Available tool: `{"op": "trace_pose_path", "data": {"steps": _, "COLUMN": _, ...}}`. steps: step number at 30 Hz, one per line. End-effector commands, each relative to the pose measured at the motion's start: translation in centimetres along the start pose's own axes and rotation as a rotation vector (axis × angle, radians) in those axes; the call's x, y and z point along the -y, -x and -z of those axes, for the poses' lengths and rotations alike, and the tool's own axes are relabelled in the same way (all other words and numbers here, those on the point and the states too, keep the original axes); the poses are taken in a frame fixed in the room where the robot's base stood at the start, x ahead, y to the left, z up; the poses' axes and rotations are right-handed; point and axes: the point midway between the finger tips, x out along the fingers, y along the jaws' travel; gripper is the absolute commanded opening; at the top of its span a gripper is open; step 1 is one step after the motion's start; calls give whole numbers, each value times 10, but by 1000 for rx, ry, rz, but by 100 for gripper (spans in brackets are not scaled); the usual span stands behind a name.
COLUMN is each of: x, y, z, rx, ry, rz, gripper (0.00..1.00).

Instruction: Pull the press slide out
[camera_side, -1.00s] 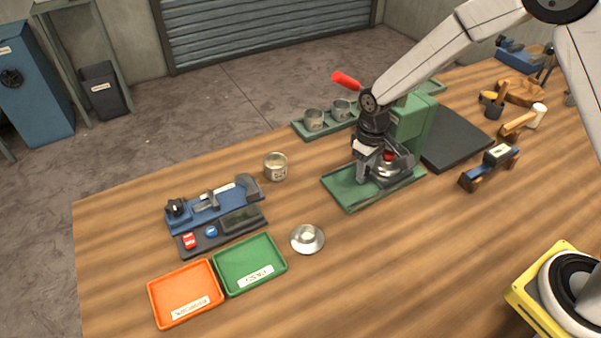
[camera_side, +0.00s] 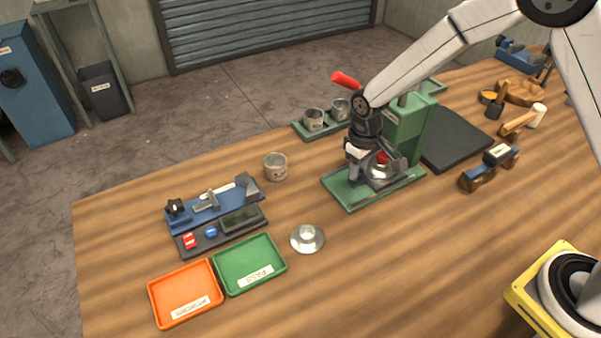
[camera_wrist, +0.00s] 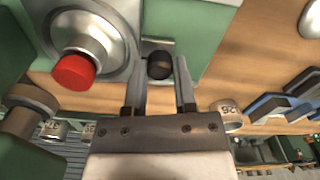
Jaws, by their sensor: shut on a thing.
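The green press (camera_side: 410,128) stands on its green base plate (camera_side: 343,196), with a red-handled lever (camera_side: 345,81) at the upper left. A round silver holder (camera_side: 384,179) with a red knob (camera_side: 382,158) on top sits over the base plate. In the wrist view the silver holder (camera_wrist: 108,32) and red knob (camera_wrist: 73,72) fill the upper left. My gripper (camera_wrist: 160,78) has its two fingers on either side of a black slide knob (camera_wrist: 159,65), just beside the holder, and is shut on it. In the side view my gripper (camera_side: 357,178) hides the knob.
A green tray with metal cups (camera_side: 314,118) stands behind the press. A dark mat (camera_side: 455,138) lies to its right. A lone cup (camera_side: 275,167), a silver saucer (camera_side: 307,239), and orange (camera_side: 185,293) and green (camera_side: 249,264) trays lie left. Bare wood is in front.

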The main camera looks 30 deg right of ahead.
Motion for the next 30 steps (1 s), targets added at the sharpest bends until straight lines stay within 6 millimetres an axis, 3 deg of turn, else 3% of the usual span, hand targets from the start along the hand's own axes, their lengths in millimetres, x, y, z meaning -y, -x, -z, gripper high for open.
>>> {"op": "trace_pose_path", "data": {"steps": 6, "x": 43, "y": 0, "z": 12, "rx": -1, "ry": 6, "rz": 0, "gripper": 0}}
{"op": "trace_pose_path", "data": {"steps": 12, "x": 72, "y": 0, "z": 20, "rx": -4, "ry": 4, "rz": 0, "gripper": 0}}
{"op": "trace_pose_path", "data": {"steps": 23, "x": 75, "y": 0, "z": 21, "rx": -4, "ry": 0, "rz": 0, "gripper": 0}}
{"op": "trace_pose_path", "data": {"steps": 24, "x": 75, "y": 0, "z": 21, "rx": -4, "ry": 0, "rz": 0, "gripper": 43}}
{"op": "trace_pose_path", "data": {"steps": 27, "x": 75, "y": 0, "z": 21, "rx": -4, "ry": 0, "rz": 0, "gripper": 69}}
{"op": "trace_pose_path", "data": {"steps": 30, "x": 75, "y": 0, "z": 21, "rx": -3, "ry": 0, "rz": 0, "gripper": 69}}
